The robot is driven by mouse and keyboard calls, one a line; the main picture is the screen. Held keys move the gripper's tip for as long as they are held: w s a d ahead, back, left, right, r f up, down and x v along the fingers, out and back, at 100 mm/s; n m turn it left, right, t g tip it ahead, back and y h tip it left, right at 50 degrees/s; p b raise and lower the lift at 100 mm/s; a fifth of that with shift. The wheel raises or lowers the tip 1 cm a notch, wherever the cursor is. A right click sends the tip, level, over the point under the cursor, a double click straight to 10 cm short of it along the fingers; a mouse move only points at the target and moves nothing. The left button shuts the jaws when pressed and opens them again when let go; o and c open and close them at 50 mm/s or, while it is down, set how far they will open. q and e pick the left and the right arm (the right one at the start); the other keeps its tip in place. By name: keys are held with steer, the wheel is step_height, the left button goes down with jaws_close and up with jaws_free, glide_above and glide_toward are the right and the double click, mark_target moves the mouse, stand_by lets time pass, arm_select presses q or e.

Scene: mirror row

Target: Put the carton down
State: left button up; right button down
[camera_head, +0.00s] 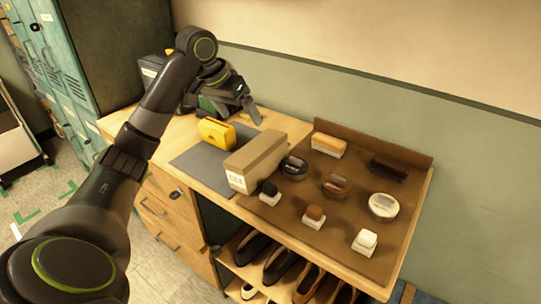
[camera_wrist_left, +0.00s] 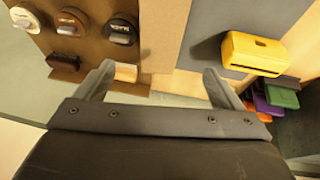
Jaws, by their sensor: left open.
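The carton (camera_head: 255,158) is a long tan box with a white label on its near end. It rests on the wooden bench top between the grey mat and the brown display board. My left gripper (camera_head: 250,108) is open and empty, above the bench behind the carton's far end and apart from it. In the left wrist view the carton (camera_wrist_left: 165,35) shows beyond and between the two spread fingers (camera_wrist_left: 158,72). My right gripper is not in view.
The brown board (camera_head: 372,208) holds several brushes, round tins and small white-based blocks. A yellow box (camera_head: 217,134) stands on the grey mat (camera_head: 196,166), left of the carton. Shoes (camera_head: 280,264) fill the shelf below. A green wall (camera_head: 400,110) runs behind the bench.

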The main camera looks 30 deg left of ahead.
arm_select(q)
glide_toward(256, 147)
steer(key=shift+d+f+p, duration=0.1)
steer(key=shift+f+p, duration=0.2)
steer(key=shift+f, duration=0.5)
steer(key=x, duration=0.3)
steer(key=shift+w+d+f, duration=0.15)
steer(key=shift+w+d, duration=0.05)
steer(key=shift+w, duration=0.1)
steer(key=shift+x, duration=1)
steer(key=shift+a+f, duration=0.1)
steer(key=shift+f, duration=0.1)
steer(key=shift+w+f+p, duration=0.2)
steer(key=shift+f+p, duration=0.1)
steer(key=x, duration=0.3)
steer(key=shift+d+f+p, duration=0.2)
steer(key=shift+f+p, duration=0.05)
steer(key=shift+p, duration=0.05)
steer(key=shift+w+f, duration=0.25)
steer(key=shift+f, duration=0.2)
steer(key=shift+r, duration=0.1)
steer(key=c, duration=1.3)
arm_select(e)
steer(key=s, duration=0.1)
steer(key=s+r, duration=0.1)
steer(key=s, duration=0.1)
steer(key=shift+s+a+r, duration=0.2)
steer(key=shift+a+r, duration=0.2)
